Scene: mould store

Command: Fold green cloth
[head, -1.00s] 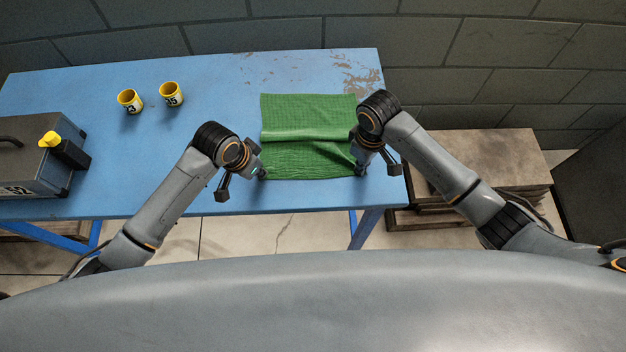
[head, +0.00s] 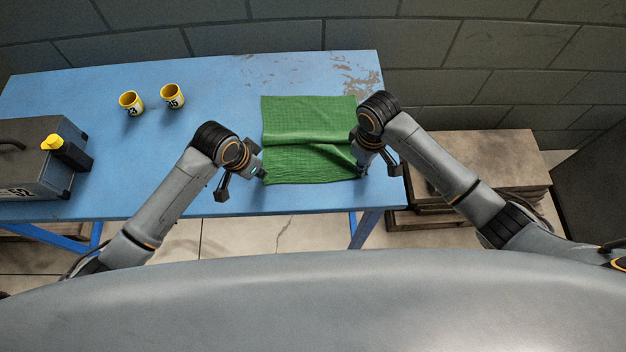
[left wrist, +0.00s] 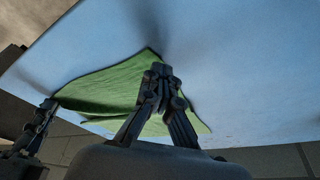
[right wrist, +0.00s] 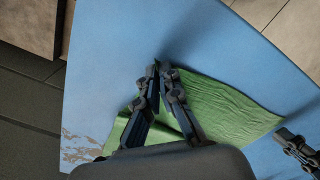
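The green cloth (head: 305,120) lies on the blue table (head: 215,130), with a raised crease across its middle. My left gripper (head: 262,175) is at the cloth's near left corner. In the left wrist view its fingertips (left wrist: 160,70) are together at that corner and appear shut on it. My right gripper (head: 360,173) is at the near right corner, partly hidden by its own arm. In the right wrist view its fingertips (right wrist: 160,69) are close together at the cloth's edge and appear shut on it.
A grey case (head: 35,170) with a yellow-topped item (head: 66,150) is at the left end. Stacked boards (head: 470,160) stand right of the table.

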